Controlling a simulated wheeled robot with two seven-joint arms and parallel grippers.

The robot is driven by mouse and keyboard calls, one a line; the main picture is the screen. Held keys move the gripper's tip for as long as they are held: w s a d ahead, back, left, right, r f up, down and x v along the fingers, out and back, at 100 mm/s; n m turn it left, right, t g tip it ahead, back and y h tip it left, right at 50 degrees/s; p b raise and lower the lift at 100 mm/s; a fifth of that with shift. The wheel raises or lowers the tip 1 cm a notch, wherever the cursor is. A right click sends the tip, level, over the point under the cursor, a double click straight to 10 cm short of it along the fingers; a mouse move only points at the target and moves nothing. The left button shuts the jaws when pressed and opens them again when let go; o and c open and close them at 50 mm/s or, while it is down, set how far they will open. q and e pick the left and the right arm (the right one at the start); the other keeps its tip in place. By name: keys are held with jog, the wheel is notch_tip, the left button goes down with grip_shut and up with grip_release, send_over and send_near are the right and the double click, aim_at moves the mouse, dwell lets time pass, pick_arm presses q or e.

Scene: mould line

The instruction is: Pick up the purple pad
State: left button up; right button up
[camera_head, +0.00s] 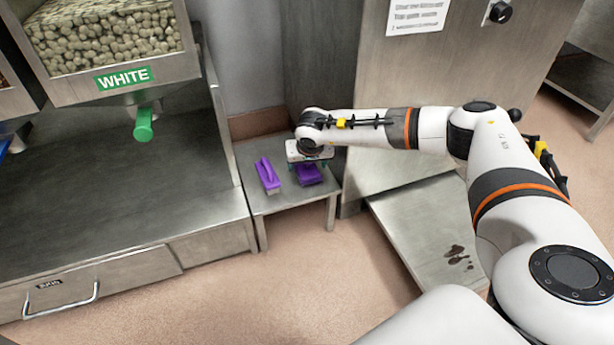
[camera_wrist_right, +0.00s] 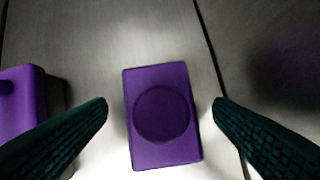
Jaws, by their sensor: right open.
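The purple pad (camera_head: 308,174) lies on a small metal side table (camera_head: 287,202), partly hidden under my right gripper in the head view. In the right wrist view the pad (camera_wrist_right: 161,142) is a purple rectangle with a round raised disc on top. My right gripper (camera_head: 309,160) is above it, pointing down. Its two dark green fingers stand open on either side of the pad in the wrist view (camera_wrist_right: 161,112), with a gap on both sides. My left gripper is not in view.
A purple brush-like tool (camera_head: 267,174) with a handle lies left of the pad; part of it shows in the wrist view (camera_wrist_right: 22,100). A metal counter (camera_head: 110,185) with a "WHITE" bin (camera_head: 115,45) stands at left. A metal cabinet (camera_head: 440,75) stands behind my arm.

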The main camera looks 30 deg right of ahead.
jog(key=shift+f, duration=0.1)
jog(key=c, duration=0.9)
